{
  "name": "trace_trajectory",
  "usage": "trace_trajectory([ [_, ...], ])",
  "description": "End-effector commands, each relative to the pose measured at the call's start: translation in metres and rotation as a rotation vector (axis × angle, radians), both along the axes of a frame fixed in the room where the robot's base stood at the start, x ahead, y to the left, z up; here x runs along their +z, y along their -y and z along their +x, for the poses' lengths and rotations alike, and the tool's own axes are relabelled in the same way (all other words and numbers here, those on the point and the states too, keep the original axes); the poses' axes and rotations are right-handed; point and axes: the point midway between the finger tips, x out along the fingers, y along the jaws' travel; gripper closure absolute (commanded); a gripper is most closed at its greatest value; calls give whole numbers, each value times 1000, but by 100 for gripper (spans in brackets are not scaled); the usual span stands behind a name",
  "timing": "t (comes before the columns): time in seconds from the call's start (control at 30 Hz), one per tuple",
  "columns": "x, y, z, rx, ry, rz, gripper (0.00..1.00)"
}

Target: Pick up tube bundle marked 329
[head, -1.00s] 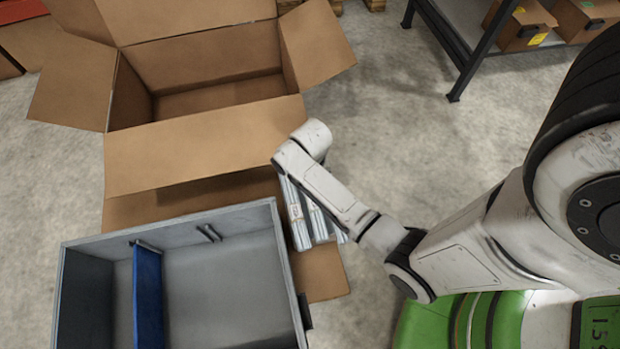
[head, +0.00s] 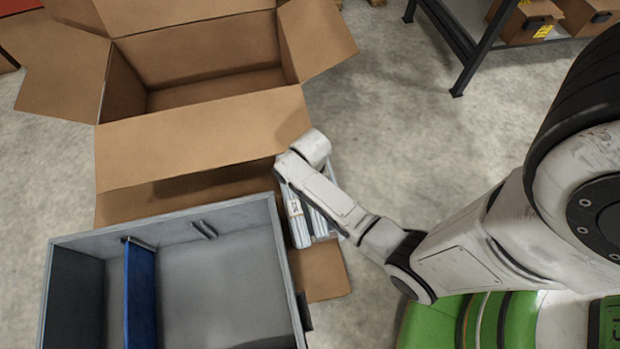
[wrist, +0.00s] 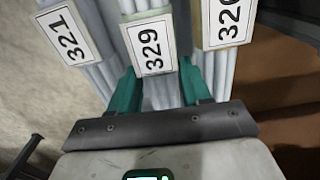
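The tube bundle marked 329 (wrist: 149,45) is a set of pale grey tubes with a white label, in the middle of the wrist view. Bundles marked 321 (wrist: 66,36) and 326 (wrist: 228,20) are to its left and right. My gripper (wrist: 158,72) has two teal fingers, spread apart, one at each side of the 329 bundle. Whether they touch it is hard to tell. In the head view the bundles (head: 298,222) show partly beneath my wrist, beside the grey bin; the labels cannot be read there and my fingers are hidden.
A grey bin (head: 232,216) with a blue divider (head: 140,290) stands at the lower left, close to the bundles. A large open cardboard box (head: 205,140) is behind it. A dark-legged shelf (head: 470,62) stands at the upper right. The floor between is clear.

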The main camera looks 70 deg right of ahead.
Motion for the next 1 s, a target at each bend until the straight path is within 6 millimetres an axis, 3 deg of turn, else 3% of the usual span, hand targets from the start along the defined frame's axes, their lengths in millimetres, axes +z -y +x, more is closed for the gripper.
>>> trace_trajectory([
  [0.4, 0, 0, 0, 0, 0, 0, 92],
  [0.77, 7, 0, 0, 0, 1, 0, 93],
  [1.0, 38, 0, 1, 0, 2, -1, 93],
])
